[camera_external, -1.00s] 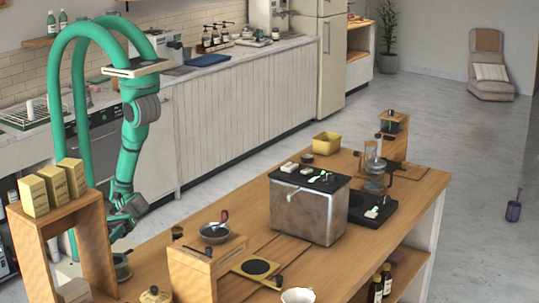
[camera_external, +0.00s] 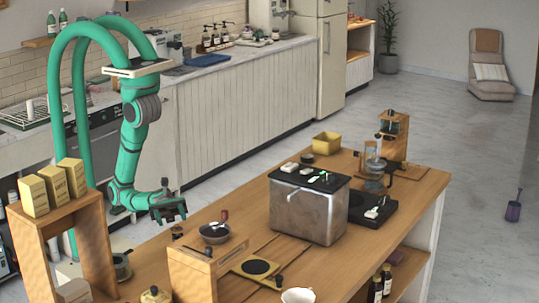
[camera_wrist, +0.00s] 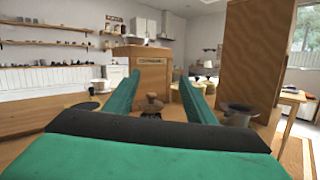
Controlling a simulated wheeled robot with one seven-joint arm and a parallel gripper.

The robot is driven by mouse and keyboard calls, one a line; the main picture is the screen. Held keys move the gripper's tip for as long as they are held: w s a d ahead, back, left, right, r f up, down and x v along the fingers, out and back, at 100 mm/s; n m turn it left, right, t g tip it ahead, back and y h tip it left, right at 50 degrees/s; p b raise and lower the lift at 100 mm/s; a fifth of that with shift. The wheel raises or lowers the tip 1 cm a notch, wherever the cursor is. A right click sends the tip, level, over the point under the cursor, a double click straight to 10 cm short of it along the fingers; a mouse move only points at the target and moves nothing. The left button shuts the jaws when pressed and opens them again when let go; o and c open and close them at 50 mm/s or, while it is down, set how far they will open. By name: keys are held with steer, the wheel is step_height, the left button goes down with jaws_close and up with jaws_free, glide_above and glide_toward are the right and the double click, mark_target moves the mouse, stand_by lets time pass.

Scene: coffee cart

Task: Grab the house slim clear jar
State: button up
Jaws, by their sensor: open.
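I cannot make out a house slim clear jar for certain in either view. My gripper (camera_external: 172,212) is above the cart's left edge, pointing right. In the wrist view its green fingers (camera_wrist: 160,78) are apart with nothing between them.
A wooden stand with several yellow boxes (camera_external: 52,184) rises left of my arm. A wooden riser (camera_external: 192,277), a bowl (camera_external: 214,233) and a metal box (camera_external: 307,213) stand on the cart. A glass brewer (camera_external: 375,175) is farther right.

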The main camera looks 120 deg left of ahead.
mark_target(177, 237)
steer(key=a+f+g, duration=0.1)
steer(key=s+a+f+g, duration=0.1)
steer(key=a+f, duration=0.1)
steer(key=a+f+g, duration=0.2)
steer(key=shift+s+f+m, duration=0.25)
steer(key=shift+s+m, duration=0.05)
steer(key=shift+s, duration=0.05)
steer(key=shift+h, duration=0.3)
steer(key=x, duration=0.5)
steer(key=shift+w+d+f, duration=0.1)
steer(key=shift+x, duration=2.6)
steer(key=shift+d, duration=0.1)
steer(key=shift+c, duration=0.6)
jaws_close()
